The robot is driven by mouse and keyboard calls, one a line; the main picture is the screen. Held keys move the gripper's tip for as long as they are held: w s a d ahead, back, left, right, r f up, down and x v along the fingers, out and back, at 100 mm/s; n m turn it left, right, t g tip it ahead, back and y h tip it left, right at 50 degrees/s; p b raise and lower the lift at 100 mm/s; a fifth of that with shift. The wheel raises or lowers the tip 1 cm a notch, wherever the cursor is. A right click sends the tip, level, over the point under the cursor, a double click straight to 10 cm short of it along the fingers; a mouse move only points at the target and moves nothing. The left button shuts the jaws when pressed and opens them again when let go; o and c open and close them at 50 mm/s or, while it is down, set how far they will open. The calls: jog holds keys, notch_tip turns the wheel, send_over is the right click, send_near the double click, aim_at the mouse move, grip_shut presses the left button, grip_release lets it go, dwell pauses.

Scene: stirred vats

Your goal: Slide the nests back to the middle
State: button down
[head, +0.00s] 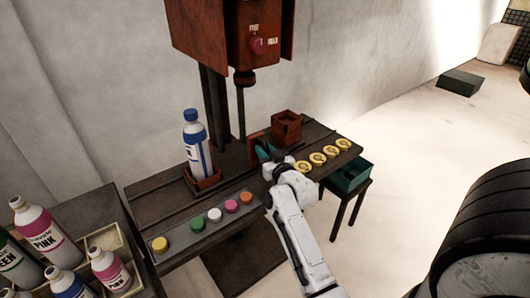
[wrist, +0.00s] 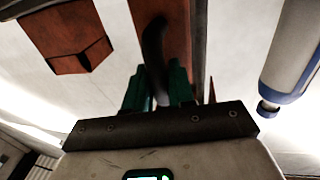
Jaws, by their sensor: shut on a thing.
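A red-brown nest (head: 204,180) on the left of the bench holds a white bottle with a blue cap and blue label (head: 196,145). Another red-brown nest (head: 286,128), box-shaped with nothing seen in it, stands at the right back; it also shows in the wrist view (wrist: 70,40). My gripper (head: 266,152) is between them, near the bench middle. In the wrist view its green fingers (wrist: 157,88) are shut on a dark curved handle (wrist: 154,50), which runs up against a red-brown part (wrist: 178,25). My gripper hides much of that part in the head view.
A red-brown machine (head: 238,40) with a red knob and a spindle stands over the bench (head: 160,205).

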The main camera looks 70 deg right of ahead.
dwell(0.3)
jog(key=c, duration=1.1)
grip_release()
jog(key=v, duration=1)
jog(key=shift+s+a, duration=0.3)
jog(key=shift+f, duration=0.1)
